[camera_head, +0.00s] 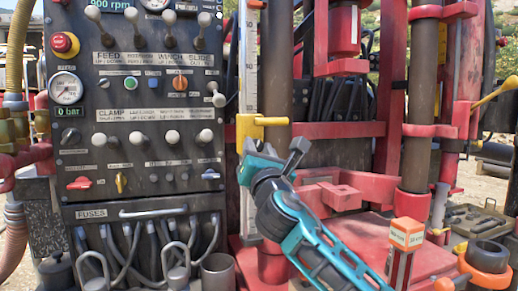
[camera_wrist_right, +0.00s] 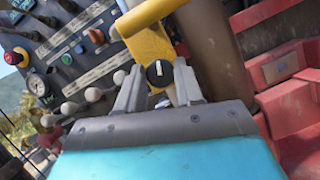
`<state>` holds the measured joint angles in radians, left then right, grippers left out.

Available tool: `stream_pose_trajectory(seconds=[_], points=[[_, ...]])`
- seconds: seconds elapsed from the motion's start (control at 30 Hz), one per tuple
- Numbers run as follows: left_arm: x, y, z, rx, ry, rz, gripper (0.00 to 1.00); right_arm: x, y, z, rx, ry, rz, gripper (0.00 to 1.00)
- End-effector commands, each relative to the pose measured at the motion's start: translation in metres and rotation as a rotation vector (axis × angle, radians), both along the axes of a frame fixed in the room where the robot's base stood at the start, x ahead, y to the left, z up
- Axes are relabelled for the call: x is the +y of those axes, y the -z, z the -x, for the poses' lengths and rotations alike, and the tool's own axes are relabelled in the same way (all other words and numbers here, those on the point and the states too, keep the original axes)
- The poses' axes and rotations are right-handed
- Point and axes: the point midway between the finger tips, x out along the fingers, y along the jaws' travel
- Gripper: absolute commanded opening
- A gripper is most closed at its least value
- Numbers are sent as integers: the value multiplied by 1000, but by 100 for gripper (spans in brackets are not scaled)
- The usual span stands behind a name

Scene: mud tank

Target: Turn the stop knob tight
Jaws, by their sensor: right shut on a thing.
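The stop knob (camera_wrist_right: 160,72) is a small round black knob with a white mark. In the right wrist view it sits below a yellow stop block (camera_wrist_right: 150,45), between the two grey fingertips of my right gripper (camera_wrist_right: 158,80). In the head view the yellow stop block (camera_head: 248,128) sits on a white measuring scale (camera_head: 248,60). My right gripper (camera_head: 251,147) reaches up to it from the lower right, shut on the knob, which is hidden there. My left gripper is not in view.
A dark control panel (camera_head: 130,140) with levers, knobs and a gauge stands just left of the scale. A red frame (camera_head: 345,130) with posts is to the right.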

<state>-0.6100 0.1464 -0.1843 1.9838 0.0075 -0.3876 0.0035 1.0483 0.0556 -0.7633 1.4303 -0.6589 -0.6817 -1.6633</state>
Motion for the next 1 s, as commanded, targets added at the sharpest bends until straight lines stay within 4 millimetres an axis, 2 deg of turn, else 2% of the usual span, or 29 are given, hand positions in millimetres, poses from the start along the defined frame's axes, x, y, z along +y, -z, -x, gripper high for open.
stream_pose_trajectory(seconds=[0.57,1.0], points=[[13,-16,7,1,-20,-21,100,3,-5,1,173,0,-526,5],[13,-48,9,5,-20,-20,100,4,-7,1,300,2,-913,5]])
